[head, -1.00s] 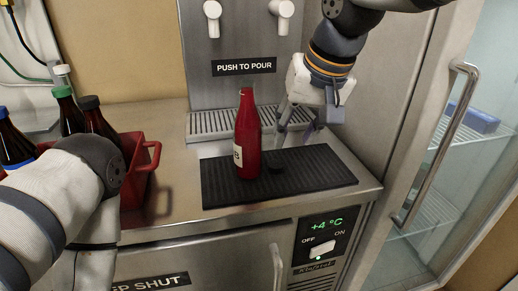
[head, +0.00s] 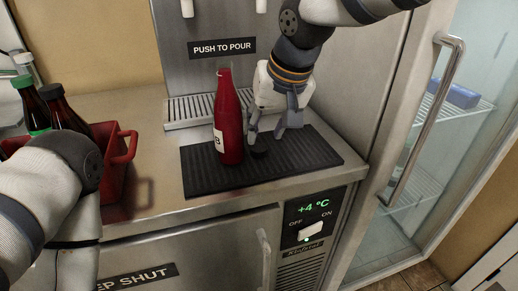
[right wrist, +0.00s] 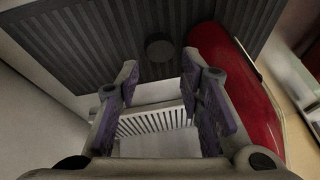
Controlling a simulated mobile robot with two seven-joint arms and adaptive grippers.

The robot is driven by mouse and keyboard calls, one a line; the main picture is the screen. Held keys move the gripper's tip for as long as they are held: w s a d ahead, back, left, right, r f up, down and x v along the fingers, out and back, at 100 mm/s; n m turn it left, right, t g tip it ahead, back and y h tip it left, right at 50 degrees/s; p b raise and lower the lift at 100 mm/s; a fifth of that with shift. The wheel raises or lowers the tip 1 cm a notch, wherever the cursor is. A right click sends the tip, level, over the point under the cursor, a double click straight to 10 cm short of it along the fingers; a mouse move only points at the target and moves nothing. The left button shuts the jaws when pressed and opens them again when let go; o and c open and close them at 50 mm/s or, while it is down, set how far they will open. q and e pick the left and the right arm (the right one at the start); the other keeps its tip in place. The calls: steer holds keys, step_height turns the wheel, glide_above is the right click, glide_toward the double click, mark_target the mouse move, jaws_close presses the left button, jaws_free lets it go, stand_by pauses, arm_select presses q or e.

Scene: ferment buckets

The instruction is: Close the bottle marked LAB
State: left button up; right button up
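A red bottle (head: 229,120) with a white label stands upright on the black ribbed mat (head: 318,155). Only the letter B of the label shows, and no cap is seen on its neck. A small dark round cap (head: 259,153) lies on the mat just right of the bottle; it also shows in the right wrist view (right wrist: 159,47). My right gripper (head: 266,137) is open and empty, low beside the bottle and close to the cap. In the right wrist view the red bottle (right wrist: 232,85) is beside the right finger. My left gripper is out of view.
A red crate (head: 112,170) with dark bottles (head: 64,115) stands at the left, partly behind my left arm. The drip grate (head: 190,112) and dispenser panel are behind the bottle. A fridge door handle (head: 428,120) stands at the right.

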mark_target(260, 148)
steer(key=shift+r, duration=0.1)
steer(key=x, duration=0.5)
steer(key=shift+s+d+f, duration=0.1)
steer(key=shift+f, duration=0.15)
steer(key=shift+r, duration=0.1)
steer(key=c, duration=0.4)
steer(key=shift+r, duration=0.1)
step_height(260, 148, up, 10)
stand_by(0.5)
